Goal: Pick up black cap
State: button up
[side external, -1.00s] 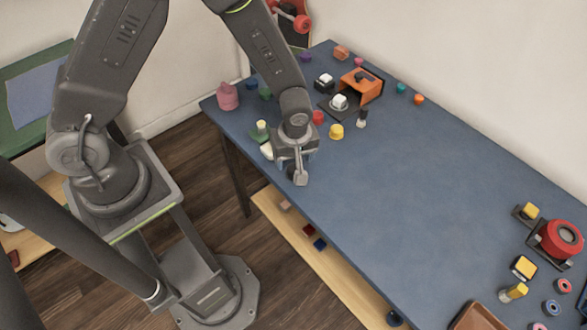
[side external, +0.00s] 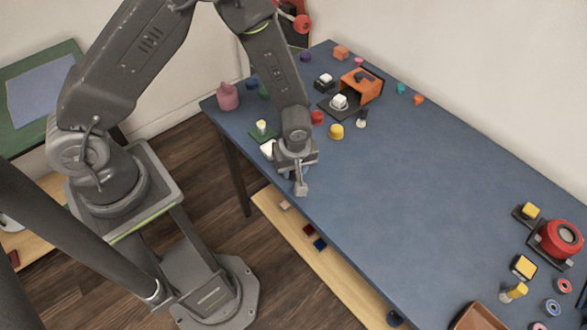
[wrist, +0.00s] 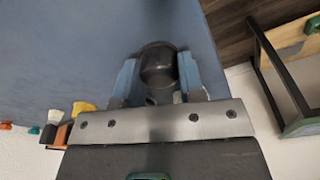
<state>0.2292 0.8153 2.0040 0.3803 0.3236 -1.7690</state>
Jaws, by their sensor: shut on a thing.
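The black cap (wrist: 158,66) is a dark, rounded, glossy piece in the upper middle of the wrist view. My gripper (wrist: 157,80) is shut on it, with one blue finger on each side of it. In the side external view my gripper (side external: 296,166) is at the table's front edge, left of the picture's middle. The cap is hidden there behind my wrist. I cannot tell whether the cap touches the table.
The blue table (side external: 400,180) is clear right of my gripper. A yellow piece (side external: 336,131), a red piece (side external: 317,117) and an orange holder (side external: 361,84) stand behind it. A red round device (side external: 561,238) and a brown tray (side external: 478,318) are at the right.

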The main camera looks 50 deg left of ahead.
jog(key=shift+c, duration=1.2)
